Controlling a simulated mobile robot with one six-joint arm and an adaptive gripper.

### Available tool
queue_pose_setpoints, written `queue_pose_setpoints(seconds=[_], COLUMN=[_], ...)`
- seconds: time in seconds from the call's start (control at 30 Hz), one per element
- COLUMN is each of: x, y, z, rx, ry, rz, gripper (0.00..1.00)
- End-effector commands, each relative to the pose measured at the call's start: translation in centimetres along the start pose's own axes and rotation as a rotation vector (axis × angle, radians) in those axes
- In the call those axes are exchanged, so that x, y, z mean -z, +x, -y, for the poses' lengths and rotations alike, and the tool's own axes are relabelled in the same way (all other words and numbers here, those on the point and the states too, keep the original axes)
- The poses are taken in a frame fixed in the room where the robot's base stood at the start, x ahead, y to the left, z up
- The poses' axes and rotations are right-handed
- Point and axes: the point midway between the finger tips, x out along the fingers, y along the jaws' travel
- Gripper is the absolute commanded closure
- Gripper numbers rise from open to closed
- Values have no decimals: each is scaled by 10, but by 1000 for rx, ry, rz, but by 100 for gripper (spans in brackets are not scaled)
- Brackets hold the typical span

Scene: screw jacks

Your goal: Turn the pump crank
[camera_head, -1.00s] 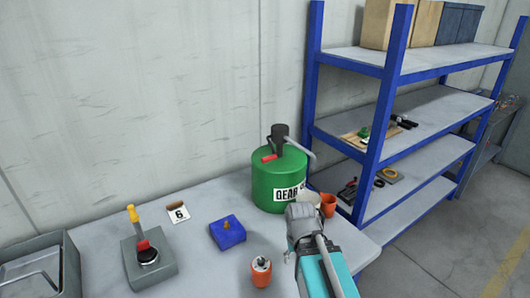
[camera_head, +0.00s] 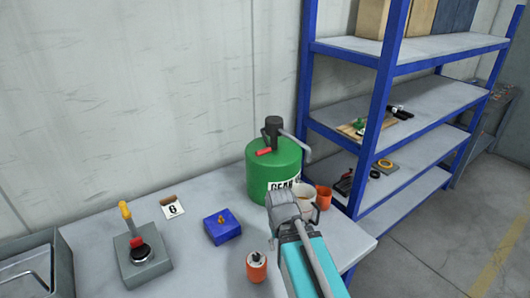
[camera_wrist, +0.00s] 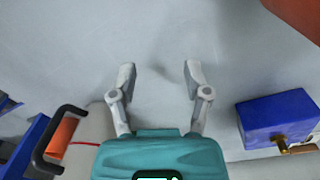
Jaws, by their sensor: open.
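The pump is a dark body (camera_head: 273,128) on top of a green drum (camera_head: 268,172) with a partly hidden GEAR label. Its short red crank handle (camera_head: 264,151) points left, and a grey spout (camera_head: 297,143) bends down on the right. In the head view my arm's end is in front of the drum's lower part, and its fingers cannot be made out there. In the wrist view my gripper (camera_wrist: 160,74) has two spread fingers with only grey surface between them. The crank is not clearly seen in the wrist view.
A cream cup (camera_head: 305,197) and an orange cup (camera_head: 323,196) stand right of my arm's end. A blue block (camera_head: 221,228), an orange jack (camera_head: 256,267) and a grey lever box (camera_head: 139,256) stand on the table. A blue shelf rack (camera_head: 380,110) rises at the right.

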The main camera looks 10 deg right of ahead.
Motion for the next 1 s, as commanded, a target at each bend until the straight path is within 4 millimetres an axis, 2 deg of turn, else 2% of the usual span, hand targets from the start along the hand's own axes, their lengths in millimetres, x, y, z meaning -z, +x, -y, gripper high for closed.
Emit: queue_pose_setpoints(seconds=[0.07,0.27,0.47,0.73,1.0], x=[7,31,64,109,150], y=[-1,-8,-27,-68,-124], z=[8,4,5,20,58], rx=[-41,-218,-443,-714,-902], ry=[17,119,256,440,603], rz=[-2,-32,-128,-365,-709], gripper=[38,38,38,38,38])
